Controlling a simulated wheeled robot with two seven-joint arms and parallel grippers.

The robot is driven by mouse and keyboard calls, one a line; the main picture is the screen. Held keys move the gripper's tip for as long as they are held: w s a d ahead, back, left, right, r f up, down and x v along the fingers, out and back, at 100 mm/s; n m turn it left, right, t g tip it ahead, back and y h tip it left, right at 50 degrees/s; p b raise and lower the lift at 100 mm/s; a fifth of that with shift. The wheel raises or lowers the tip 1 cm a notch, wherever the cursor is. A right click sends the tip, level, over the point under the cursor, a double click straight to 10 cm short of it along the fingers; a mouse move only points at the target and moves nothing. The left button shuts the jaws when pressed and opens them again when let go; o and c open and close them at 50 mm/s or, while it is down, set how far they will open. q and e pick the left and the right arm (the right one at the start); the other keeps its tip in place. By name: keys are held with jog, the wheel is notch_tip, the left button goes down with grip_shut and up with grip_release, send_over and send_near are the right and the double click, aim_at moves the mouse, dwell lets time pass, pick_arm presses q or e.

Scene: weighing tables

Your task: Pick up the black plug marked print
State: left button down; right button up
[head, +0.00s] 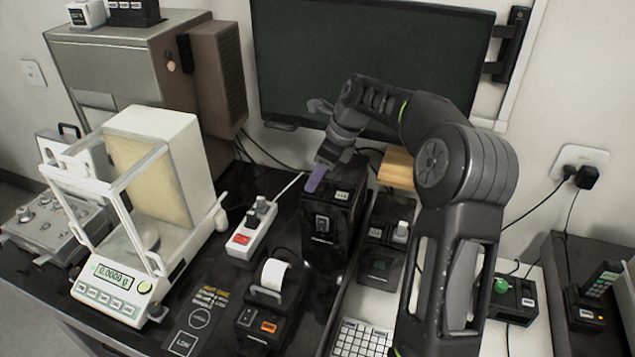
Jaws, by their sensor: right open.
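A white power strip (238,250) with a red switch lies on the dark table, left of a black box-shaped device. I cannot read a print mark on either. Another black plug (587,177) sits in the wall outlet at the right, its marking also unreadable. My right gripper (315,183) is open, with its purplish fingertip pointing down over the black box device (322,225), right of the power strip. I see nothing held in it. My left gripper is not in view.
A balance (120,285) with a glass shield stands at the left. A small printer (265,310) with a paper roll stands in front of the strip. A monitor (365,60) is behind. My right arm hides part of the table at the right.

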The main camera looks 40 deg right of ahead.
dwell(0.4)
grip_shut()
dwell(0.4)
